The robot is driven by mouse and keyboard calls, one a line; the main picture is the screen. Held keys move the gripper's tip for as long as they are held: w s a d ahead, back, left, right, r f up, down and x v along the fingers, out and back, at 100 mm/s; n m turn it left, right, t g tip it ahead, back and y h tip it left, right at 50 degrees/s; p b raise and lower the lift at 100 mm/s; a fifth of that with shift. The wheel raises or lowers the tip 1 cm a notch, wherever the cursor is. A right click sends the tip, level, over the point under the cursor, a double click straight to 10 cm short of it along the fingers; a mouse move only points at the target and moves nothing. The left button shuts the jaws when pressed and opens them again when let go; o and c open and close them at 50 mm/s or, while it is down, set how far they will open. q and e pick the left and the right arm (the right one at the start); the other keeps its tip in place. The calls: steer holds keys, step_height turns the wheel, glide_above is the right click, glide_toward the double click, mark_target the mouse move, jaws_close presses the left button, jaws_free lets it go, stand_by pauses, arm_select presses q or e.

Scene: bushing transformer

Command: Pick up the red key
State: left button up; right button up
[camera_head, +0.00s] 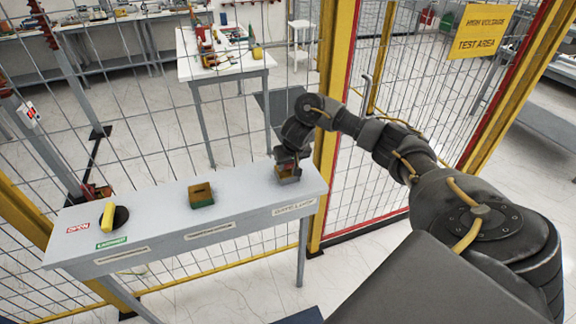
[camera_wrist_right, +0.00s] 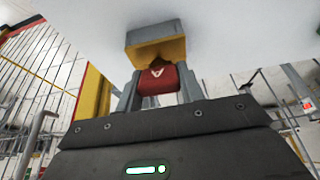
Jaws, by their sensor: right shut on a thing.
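The red key (camera_wrist_right: 156,82) is between the two fingers of my right gripper (camera_wrist_right: 157,92) in the right wrist view, with a white mark on its face. Its far end meets a yellow and grey block (camera_wrist_right: 157,46); whether it still sits in the block I cannot tell. In the head view my right gripper (camera_head: 288,166) is over the right end of the table, at the block (camera_head: 289,175), and hides the key. The right gripper is shut on the key. My left gripper is not in view.
The grey table (camera_head: 150,218) also carries a yellow and green block (camera_head: 201,195) in the middle and a yellow handle (camera_head: 107,216) on a black disc at the left. A mesh fence with a yellow post (camera_head: 328,110) stands close behind and right.

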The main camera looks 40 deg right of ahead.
steer(key=shift+w+r, duration=0.1)
steer(key=shift+r, duration=0.45)
steer(key=r, duration=0.1)
steer(key=r+p, duration=0.1)
steer(key=r, duration=0.1)
steer(key=shift+s+d+r+p, duration=0.1)
steer(key=shift+s+r+p, duration=0.1)
steer(key=shift+p, duration=0.1)
steer(key=s+a+r+p, duration=0.1)
steer(key=s+r+p, duration=0.4)
steer(key=s+r, duration=0.8)
steer(key=shift+s+a+p, duration=0.15)
steer(key=shift+s+p, duration=0.2)
steer(key=shift+f, duration=0.15)
